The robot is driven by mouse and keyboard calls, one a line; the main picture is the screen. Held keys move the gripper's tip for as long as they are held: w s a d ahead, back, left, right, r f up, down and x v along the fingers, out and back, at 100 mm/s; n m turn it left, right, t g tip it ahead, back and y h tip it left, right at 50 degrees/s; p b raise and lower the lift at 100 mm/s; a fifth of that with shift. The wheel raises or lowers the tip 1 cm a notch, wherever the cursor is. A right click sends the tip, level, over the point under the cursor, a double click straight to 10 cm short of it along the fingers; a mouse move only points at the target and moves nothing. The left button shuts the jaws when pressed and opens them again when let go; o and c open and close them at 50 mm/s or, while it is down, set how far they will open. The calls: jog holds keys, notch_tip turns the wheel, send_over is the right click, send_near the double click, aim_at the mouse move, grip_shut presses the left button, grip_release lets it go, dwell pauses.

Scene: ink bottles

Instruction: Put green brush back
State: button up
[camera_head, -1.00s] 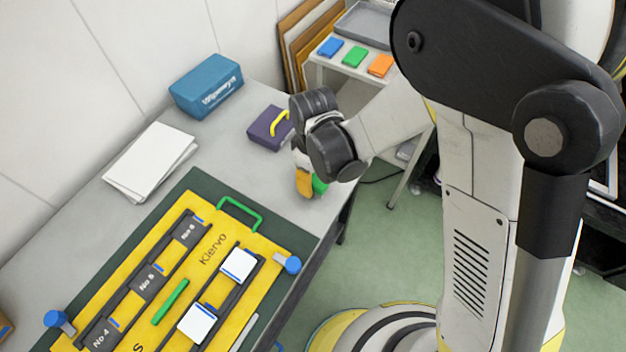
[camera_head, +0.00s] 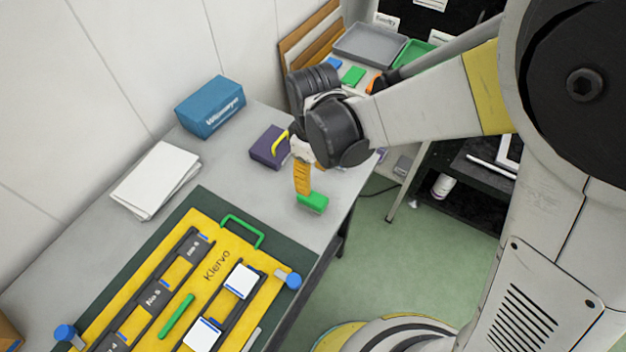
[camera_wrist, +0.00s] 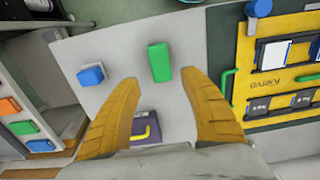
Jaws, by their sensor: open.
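A green block, which I take to be the green brush (camera_head: 313,203), lies on the grey table near its right edge. It also shows in the wrist view (camera_wrist: 159,60), ahead of and between my spread orange fingers. My gripper (camera_head: 303,190) is open and points down just beside and above the block in the head view. In the wrist view my gripper (camera_wrist: 160,80) holds nothing. I cannot tell whether a finger touches the block. Green (camera_head: 353,75), blue (camera_head: 333,63) and orange (camera_head: 375,85) pieces lie on the rack behind.
A purple box (camera_head: 268,148) with a yellow handle stands close to my gripper. A blue block (camera_wrist: 90,75) lies on the table. The yellow Kiervo board (camera_head: 215,240), white papers (camera_head: 155,180) and a blue box (camera_head: 210,107) occupy the table. A grey tray (camera_head: 368,44) stands behind.

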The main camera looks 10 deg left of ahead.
jog(key=d+r+m+t+y, duration=0.15)
jog(key=d+r+m, duration=0.35)
jog(key=d+r, duration=0.55)
jog(key=s+d+r+m+t, duration=0.2)
jog(key=d+r+m, duration=0.1)
jog(key=d, duration=0.4)
jog(key=s+d+r+m+t+h, duration=0.1)
jog(key=s+d+r+m+t, duration=0.2)
jog(key=d+m, duration=0.2)
jog(key=d, duration=0.3)
jog(key=shift+s+m+t, duration=0.25)
jog(key=shift+m+t, duration=0.05)
jog(key=shift+t, duration=0.05)
jog(key=shift+h, duration=0.25)
